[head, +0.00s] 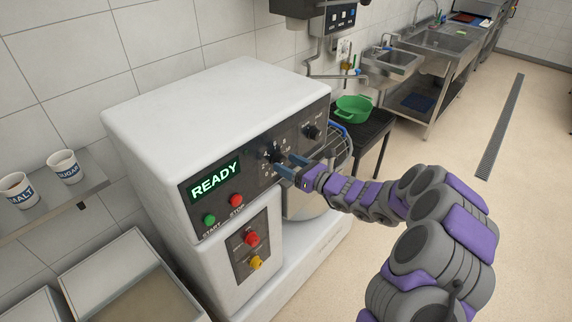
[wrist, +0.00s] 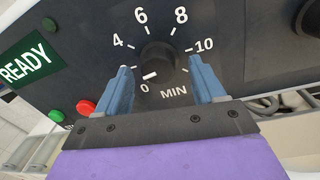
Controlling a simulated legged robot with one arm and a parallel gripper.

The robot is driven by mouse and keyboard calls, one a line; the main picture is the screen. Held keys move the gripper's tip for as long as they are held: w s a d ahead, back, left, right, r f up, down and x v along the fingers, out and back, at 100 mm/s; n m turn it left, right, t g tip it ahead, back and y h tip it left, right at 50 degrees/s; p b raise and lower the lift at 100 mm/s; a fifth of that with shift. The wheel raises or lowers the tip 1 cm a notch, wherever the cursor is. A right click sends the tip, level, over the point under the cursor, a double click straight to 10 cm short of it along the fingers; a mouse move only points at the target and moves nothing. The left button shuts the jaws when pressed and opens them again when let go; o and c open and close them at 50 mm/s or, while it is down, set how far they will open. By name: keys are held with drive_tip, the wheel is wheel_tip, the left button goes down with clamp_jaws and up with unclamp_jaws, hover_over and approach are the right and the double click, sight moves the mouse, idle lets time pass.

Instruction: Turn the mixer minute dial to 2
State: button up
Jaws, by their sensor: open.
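The mixer minute dial (wrist: 158,58) is a black round knob on the mixer's dark panel, with white numbers around it and MIN below. Its white mark points down and left, near the 0. The 4, 6, 8 and 10 show; the 2 is hidden, apparently behind my left finger. The dial also shows in the head view (head: 273,155). My gripper (wrist: 161,76) is open, its blue fingers on either side of the dial's lower part. I cannot tell whether they touch it. In the head view my gripper (head: 288,165) is close to the panel.
The mixer (head: 210,100) has a READY display (head: 215,182), a green start button (head: 209,219) and a red stop button (head: 236,200). A second knob (head: 311,131) sits right of the dial. A green colander (head: 354,108) stands on a dark table behind. The floor at right is clear.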

drive_tip(key=shift+w+a, duration=0.35)
drive_tip(key=shift+a, duration=0.2)
drive_tip(key=shift+c, duration=0.4)
drive_tip(key=c, duration=1)
drive_tip(key=shift+r, duration=0.1)
drive_tip(key=shift+r+m+p, duration=0.1)
drive_tip(key=shift+m+p, duration=0.2)
drive_tip(key=shift+p, duration=0.35)
drive_tip(key=shift+p, duration=0.45)
drive_tip(key=shift+m+p, duration=0.45)
drive_tip(key=shift+m, duration=0.05)
drive_tip(key=shift+f, duration=0.2)
